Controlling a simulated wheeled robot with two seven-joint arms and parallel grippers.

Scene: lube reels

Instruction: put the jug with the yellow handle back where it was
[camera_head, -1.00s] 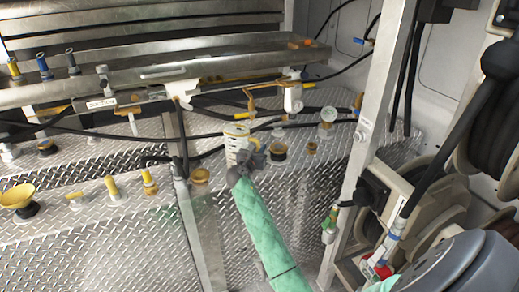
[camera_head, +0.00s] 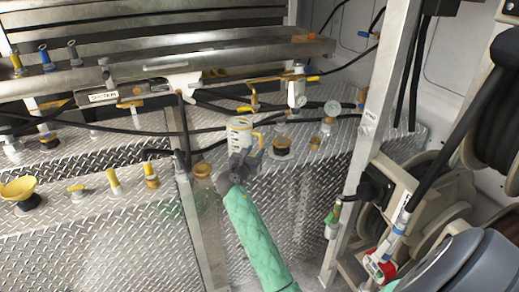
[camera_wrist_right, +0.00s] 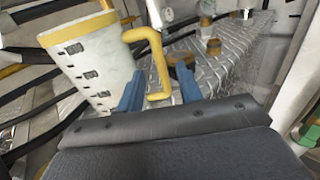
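The jug (camera_head: 240,130) is white with dark printed marks and a yellow handle (camera_head: 257,138). It looks upright at the tread-plate ledge in the middle of the head view; its base is partly hidden by my gripper. In the right wrist view the jug (camera_wrist_right: 88,62) fills the upper left, with its handle (camera_wrist_right: 158,65) facing me. My right gripper (camera_head: 240,168) is just in front of and below the jug. Its blue fingers (camera_wrist_right: 160,92) are apart, with the handle's lower end between them in the picture and gaps beside it. My left gripper is not in view.
Yellow-topped caps, a gauge (camera_head: 332,108) and a yellow funnel (camera_head: 18,190) stand on the tread plate (camera_head: 110,225). Black hoses run behind the jug. A metal post (camera_head: 372,130) and hose reels (camera_head: 495,110) stand to the right.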

